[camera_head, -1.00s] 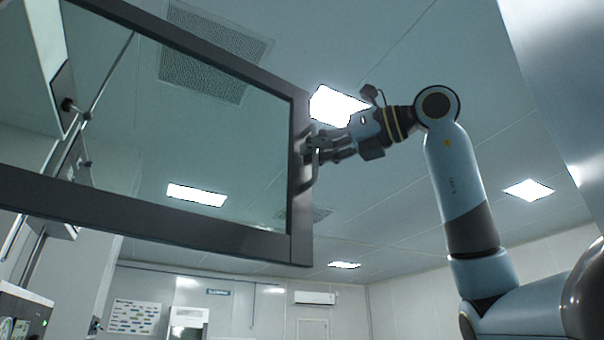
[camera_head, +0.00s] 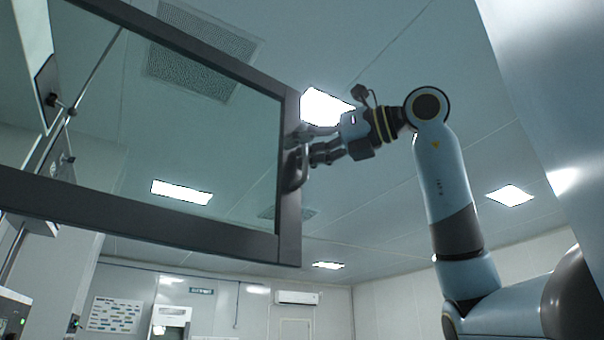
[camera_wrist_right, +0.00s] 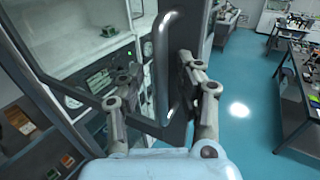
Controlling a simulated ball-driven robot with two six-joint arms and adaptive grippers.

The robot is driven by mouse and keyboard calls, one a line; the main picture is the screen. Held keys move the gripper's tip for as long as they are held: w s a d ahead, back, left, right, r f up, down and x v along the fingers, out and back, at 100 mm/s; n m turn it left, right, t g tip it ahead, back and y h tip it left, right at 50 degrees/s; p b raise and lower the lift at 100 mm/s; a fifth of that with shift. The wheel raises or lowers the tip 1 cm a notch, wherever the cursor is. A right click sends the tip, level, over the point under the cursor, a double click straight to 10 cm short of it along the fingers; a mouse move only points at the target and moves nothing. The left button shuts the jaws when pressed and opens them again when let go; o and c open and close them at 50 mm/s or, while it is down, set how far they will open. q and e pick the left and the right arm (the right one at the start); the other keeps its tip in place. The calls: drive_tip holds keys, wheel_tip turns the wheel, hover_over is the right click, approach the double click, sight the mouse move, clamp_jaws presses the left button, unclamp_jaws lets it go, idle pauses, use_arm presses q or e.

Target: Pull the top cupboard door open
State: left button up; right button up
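The top cupboard door (camera_head: 160,228) is a glass pane in a dark frame, and it stands swung out at the left of the head view. Its curved bar handle (camera_head: 295,170) is on the right frame edge. My right gripper (camera_head: 306,148) is at the handle with its fingers apart. In the right wrist view the handle (camera_wrist_right: 161,62) stands between the two spread fingers of the right gripper (camera_wrist_right: 157,80), with a gap on the right side. The left finger partly overlaps the door glass. My left gripper is not in view.
Behind the glass, the right wrist view shows white equipment (camera_wrist_right: 110,75) with dials. Open blue floor (camera_wrist_right: 245,90) and a lab bench (camera_wrist_right: 300,105) lie to the right. In the head view, the space right of the door is clear apart from my right arm.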

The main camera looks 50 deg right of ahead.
drive_tip(key=shift+s+d, duration=0.2)
drive_tip(key=shift+s, duration=0.05)
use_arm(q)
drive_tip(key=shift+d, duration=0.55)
use_arm(e)
drive_tip(key=v, duration=0.7)
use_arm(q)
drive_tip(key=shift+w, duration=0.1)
use_arm(e)
drive_tip(key=shift+a, duration=0.15)
